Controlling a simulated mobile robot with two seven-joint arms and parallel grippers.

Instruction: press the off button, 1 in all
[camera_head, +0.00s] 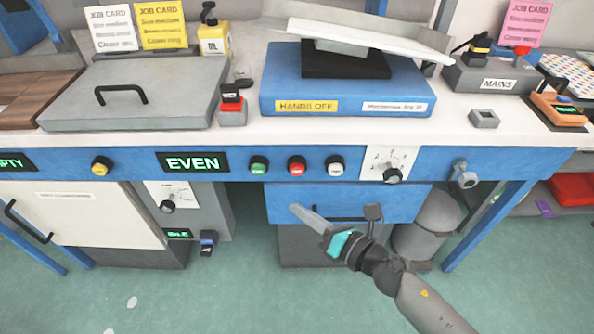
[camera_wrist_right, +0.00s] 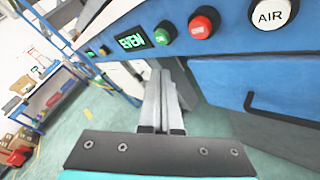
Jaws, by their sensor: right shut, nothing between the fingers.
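A red round button (camera_head: 297,166) sits on the blue front panel, between a green button (camera_head: 259,166) and a white button (camera_head: 335,166). Its label is too small to read, so I cannot confirm that it says off. It also shows in the wrist view (camera_wrist_right: 204,22), at the top right of centre. My right gripper (camera_head: 297,209) is shut and empty. It is below the red button in the head view, in front of the blue drawer, and apart from the panel. In the wrist view its fingers (camera_wrist_right: 165,80) point toward the panel. My left gripper is not in view.
A display reading EVEN (camera_head: 193,162) and a yellow button (camera_head: 101,166) are left on the panel. A dial (camera_head: 390,163) is right of the white button. The blue drawer (camera_head: 350,196) has a dark protruding handle.

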